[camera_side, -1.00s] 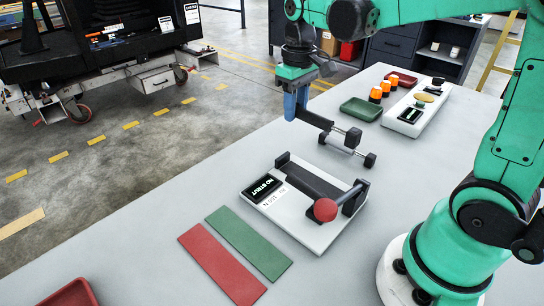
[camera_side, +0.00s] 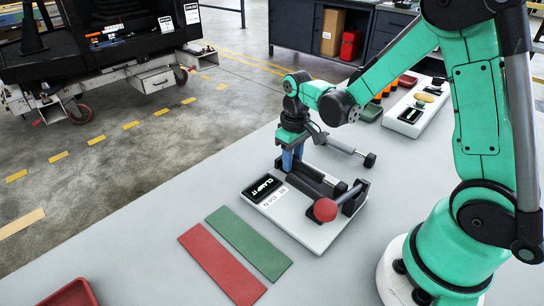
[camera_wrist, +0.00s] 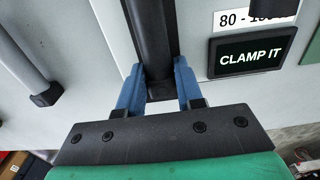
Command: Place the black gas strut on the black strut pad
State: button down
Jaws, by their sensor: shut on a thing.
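My gripper (camera_side: 290,165) is low over the left end of a white test fixture (camera_side: 303,237). Its blue fingers, also in the wrist view (camera_wrist: 157,88), are shut on the black gas strut (camera_wrist: 153,35). The strut (camera_side: 322,178) lies along the fixture's dark cradle, though my wrist hides its left end in the side view. I cannot tell whether it rests fully on the cradle. The fixture's display (camera_side: 263,187) reads "CLAMP IT". No surface can be clearly told as the black strut pad.
A grey-rod strut (camera_side: 342,146) lies just behind the fixture. A red-knobbed lever (camera_side: 325,209) stands at the fixture's front right. Green (camera_side: 248,243) and red (camera_side: 222,263) mats lie in front. A white board (camera_side: 407,122) with small items is at the back right.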

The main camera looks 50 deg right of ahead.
jog(key=shift+f, duration=0.1)
jog(key=c, duration=0.6)
grip_release()
jog(key=shift+o, duration=0.2)
notch_tip(320, 180, up, 12)
jog(key=shift+s+a+t, duration=1.45)
jog(key=shift+a+t, duration=0.05)
jog(key=shift+t, duration=0.3)
jog(key=shift+s+a+t, duration=1.45)
jog(key=shift+a+t, duration=0.05)
jog(key=shift+t, duration=0.3)
